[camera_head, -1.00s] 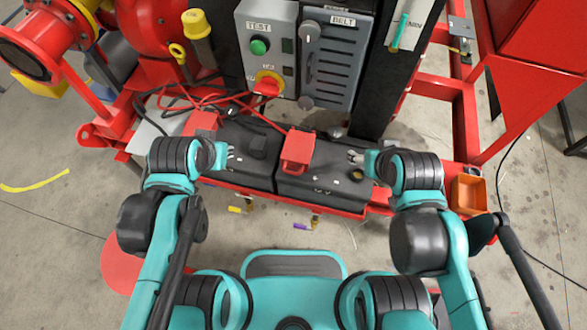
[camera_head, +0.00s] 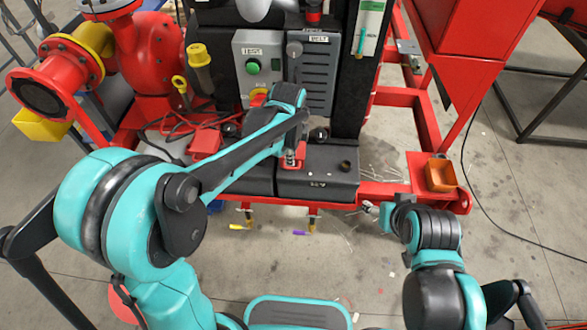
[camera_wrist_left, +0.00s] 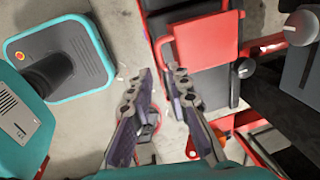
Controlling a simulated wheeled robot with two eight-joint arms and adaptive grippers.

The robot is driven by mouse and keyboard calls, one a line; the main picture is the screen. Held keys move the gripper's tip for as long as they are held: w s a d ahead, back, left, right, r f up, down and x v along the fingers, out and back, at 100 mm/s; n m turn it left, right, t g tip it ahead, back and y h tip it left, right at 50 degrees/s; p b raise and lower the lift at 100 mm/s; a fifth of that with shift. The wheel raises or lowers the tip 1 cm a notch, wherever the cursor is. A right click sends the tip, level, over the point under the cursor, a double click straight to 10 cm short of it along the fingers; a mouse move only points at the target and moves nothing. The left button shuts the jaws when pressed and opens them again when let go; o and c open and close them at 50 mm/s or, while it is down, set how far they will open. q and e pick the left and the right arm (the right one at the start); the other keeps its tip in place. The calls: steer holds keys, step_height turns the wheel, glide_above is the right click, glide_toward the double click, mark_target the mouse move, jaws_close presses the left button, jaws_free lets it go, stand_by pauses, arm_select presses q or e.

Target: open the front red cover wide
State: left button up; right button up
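The red cover (camera_head: 300,150) lies over the top of the right black battery (camera_head: 330,168), largely hidden behind my left gripper in the head view. In the left wrist view the red cover (camera_wrist_left: 207,38) is a flat red piece with a small tab at its corner. My left gripper (camera_head: 291,158) is over the cover. In its wrist view its two fingers (camera_wrist_left: 158,70) are apart with nothing between them, the tips close to the tab; contact cannot be told. My right gripper (camera_head: 368,207) is away from the cover, near the skid's front rail; its finger opening is unclear.
Another red cover (camera_head: 204,143) sits to the left, with red cables behind it. The control box (camera_head: 262,62) and belt guard (camera_head: 312,75) stand behind the batteries. An orange bin (camera_head: 440,175) is at right. Two tagged valves hang below the front rail.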

mark_target(292, 168)
arm_select(q)
steer(key=f, duration=0.2)
steer(key=f+b, duration=0.1)
steer(key=f, duration=0.1)
steer(key=w+f+b, duration=0.1)
steer(key=f, duration=0.1)
jaws_close()
